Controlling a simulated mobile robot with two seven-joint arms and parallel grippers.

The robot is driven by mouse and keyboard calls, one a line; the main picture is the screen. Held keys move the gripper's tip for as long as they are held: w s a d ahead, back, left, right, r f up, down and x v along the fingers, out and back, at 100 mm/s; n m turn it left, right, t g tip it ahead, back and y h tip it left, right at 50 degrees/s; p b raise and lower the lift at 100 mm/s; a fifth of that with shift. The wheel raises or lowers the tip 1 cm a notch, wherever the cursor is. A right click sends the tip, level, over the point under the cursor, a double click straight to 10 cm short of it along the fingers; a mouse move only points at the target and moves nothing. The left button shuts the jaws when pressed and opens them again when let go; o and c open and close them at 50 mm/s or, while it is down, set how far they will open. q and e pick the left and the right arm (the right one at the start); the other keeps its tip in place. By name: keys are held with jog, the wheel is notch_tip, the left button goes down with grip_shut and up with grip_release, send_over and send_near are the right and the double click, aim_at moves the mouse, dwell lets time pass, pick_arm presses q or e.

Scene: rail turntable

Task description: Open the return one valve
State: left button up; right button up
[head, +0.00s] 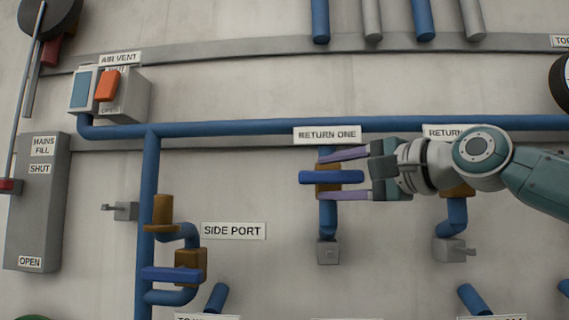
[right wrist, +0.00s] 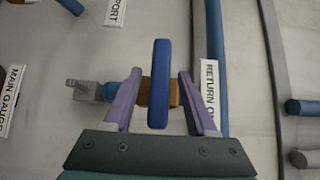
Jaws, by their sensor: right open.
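The return one valve has a blue lever handle (head: 331,177) lying horizontally across a brown valve body (head: 326,190), under the RETURN ONE label (head: 327,134). My right gripper (head: 330,176) comes in from the right, with one purple finger above the handle and one below it. In the right wrist view the blue handle (right wrist: 159,85) stands between the two open fingers (right wrist: 158,85), with a gap on each side. The brown body (right wrist: 146,92) shows behind the handle. My left gripper is in neither view.
A blue pipe (head: 240,129) runs across above the valve. A second return valve (head: 457,191) sits to the right, partly hidden by my right arm. The side port valve with its blue handle (head: 172,274) is at lower left. Wall below the return one valve is partly clear.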

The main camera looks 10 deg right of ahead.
jog(key=shift+w+a, duration=0.15)
jog(key=shift+w, duration=0.05)
grip_shut()
dwell(0.4)
